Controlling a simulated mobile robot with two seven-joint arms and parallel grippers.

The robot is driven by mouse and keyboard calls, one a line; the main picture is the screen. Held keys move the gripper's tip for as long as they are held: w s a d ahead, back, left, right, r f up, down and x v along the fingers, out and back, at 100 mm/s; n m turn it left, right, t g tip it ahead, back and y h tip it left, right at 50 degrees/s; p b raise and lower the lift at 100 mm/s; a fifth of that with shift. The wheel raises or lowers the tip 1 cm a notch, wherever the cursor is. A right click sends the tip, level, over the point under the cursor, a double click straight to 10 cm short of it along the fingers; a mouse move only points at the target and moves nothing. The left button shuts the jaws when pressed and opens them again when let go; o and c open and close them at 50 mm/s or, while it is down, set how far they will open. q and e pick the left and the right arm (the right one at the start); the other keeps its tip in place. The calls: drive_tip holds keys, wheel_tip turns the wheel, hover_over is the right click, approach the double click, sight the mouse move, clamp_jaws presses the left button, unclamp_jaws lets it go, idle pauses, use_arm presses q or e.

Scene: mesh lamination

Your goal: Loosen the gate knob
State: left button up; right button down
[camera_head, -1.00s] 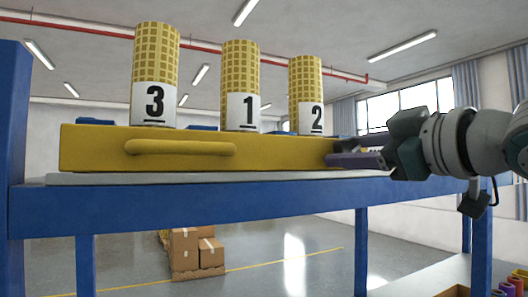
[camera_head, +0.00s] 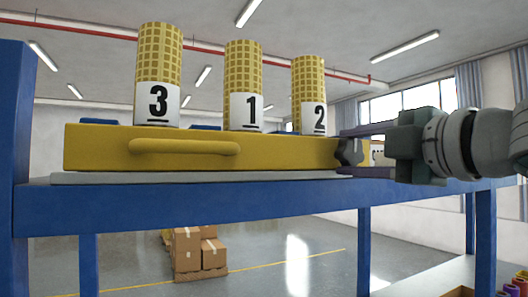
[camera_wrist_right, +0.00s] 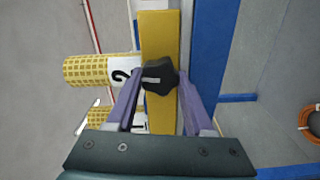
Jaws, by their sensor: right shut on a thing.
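The gate is a long yellow bar (camera_head: 285,153) with a rounded handle (camera_head: 184,147), on top of the blue rack. The gate knob (camera_head: 349,152) is a dark lobed knob at the bar's right end. In the right wrist view the knob (camera_wrist_right: 160,76) has a pale mark across its face. My right gripper (camera_head: 352,153) is at the knob, one purple finger above and one below. In the wrist view its fingers flank the knob, shut on it. My left gripper is in neither view.
Three yellow mesh rolls stand behind the bar: number 3 (camera_head: 158,75), number 1 (camera_head: 244,85) and number 2 (camera_head: 309,95). The blue rack beam (camera_head: 270,203) runs below the bar. Cardboard boxes (camera_head: 200,250) stand on the floor beyond.

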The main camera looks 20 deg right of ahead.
drive_tip(key=shift+n, duration=0.7)
drive_tip(key=shift+c, duration=1.4)
unclamp_jaws()
